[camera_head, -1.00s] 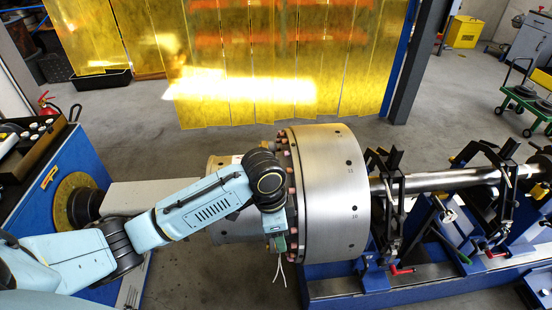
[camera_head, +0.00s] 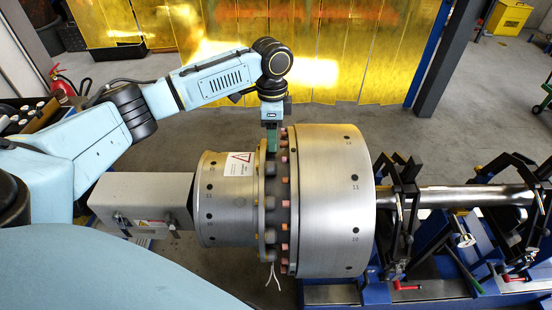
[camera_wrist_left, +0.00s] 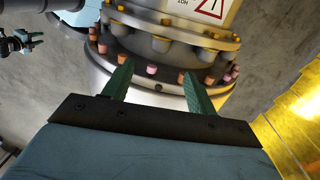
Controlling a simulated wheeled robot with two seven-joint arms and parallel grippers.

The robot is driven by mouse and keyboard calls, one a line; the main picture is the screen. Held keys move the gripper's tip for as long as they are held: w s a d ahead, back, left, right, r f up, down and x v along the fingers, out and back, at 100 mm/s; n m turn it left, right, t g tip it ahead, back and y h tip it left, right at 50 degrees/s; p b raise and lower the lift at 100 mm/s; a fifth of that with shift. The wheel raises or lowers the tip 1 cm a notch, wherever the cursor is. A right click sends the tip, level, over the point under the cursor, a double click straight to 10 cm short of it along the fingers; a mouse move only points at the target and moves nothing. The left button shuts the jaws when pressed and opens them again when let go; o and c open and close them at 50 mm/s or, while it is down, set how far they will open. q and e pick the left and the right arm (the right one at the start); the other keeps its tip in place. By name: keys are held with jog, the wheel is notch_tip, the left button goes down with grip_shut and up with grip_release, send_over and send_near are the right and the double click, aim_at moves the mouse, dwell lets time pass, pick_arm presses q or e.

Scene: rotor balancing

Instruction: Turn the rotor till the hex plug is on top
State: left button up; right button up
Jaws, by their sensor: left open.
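The rotor (camera_head: 325,215) is a steel drum lying with its axis left to right, with small dark holes and numbers on its side. A narrower drum (camera_head: 225,205) adjoins its left. Between them is a bolted flange (camera_head: 262,215) with copper-coloured and dark bolt heads. I cannot pick out the hex plug. My left gripper (camera_head: 272,140) points down at the flange's far upper edge. In the wrist view its green fingers (camera_wrist_left: 158,82) are apart, with bolt heads beyond and between them. A small gripper with green fingers, seemingly my right one (camera_wrist_left: 30,40), shows far off; its opening is unclear.
A shaft (camera_head: 465,197) runs right from the rotor through black stands (camera_head: 400,190) on a blue base. A grey box (camera_head: 140,200) adjoins the narrow drum. Yellow curtains (camera_head: 370,60) hang behind.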

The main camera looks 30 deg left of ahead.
pick_arm(q)
send_over(273, 163)
notch_tip(273, 163, down, 4)
jog(key=shift+a+f, duration=0.1)
notch_tip(273, 163, down, 6)
jog(key=shift+r, duration=0.25)
jog(key=shift+f, duration=0.45)
jog(key=shift+c, duration=0.8)
jog(key=c, duration=1)
grip_shut()
pick_arm(e)
jog(key=shift+s+d+f, duration=0.1)
jog(key=shift+s+f, duration=0.05)
jog(key=shift+s, duration=0.15)
